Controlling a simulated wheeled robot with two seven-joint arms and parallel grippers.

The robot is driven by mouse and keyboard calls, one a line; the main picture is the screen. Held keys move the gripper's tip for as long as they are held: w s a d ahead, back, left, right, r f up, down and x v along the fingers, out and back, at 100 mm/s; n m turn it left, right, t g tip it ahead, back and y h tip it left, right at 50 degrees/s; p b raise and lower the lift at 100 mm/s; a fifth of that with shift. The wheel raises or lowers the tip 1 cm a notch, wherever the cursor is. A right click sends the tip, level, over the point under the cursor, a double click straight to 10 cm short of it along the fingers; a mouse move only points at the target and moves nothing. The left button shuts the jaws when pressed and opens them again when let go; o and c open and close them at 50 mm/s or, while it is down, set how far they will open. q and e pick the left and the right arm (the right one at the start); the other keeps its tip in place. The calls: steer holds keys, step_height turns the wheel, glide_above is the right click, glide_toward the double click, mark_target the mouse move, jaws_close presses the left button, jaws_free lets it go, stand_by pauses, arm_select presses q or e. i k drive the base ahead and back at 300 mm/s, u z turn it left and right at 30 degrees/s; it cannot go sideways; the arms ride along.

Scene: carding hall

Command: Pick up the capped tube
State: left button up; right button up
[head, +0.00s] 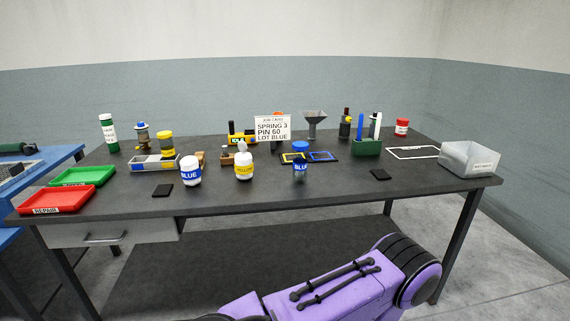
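Several small upright containers stand on the dark bench (235,200). A small clear container with a blue cap and a BLUE label (300,172) stands near the middle front. A slim green cylinder with a white label (108,134) stands at the back left. I cannot tell for certain which one is the capped tube. Neither of my grippers is in view; only a purple arm link of mine shows below the bench's front edge.
A white BLUE-labelled jar (190,172) and a yellow-labelled bottle (243,166) stand nearby. Behind are a job card (272,129), a funnel (314,121) and a green holder (367,148). Red (58,199) and green trays (83,176) sit left, a clear bin (469,160) right.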

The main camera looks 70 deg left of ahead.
mark_target(300, 158)
steer(key=u, duration=0.7)
steer(key=i, duration=0.7)
steer(key=u, duration=0.7)
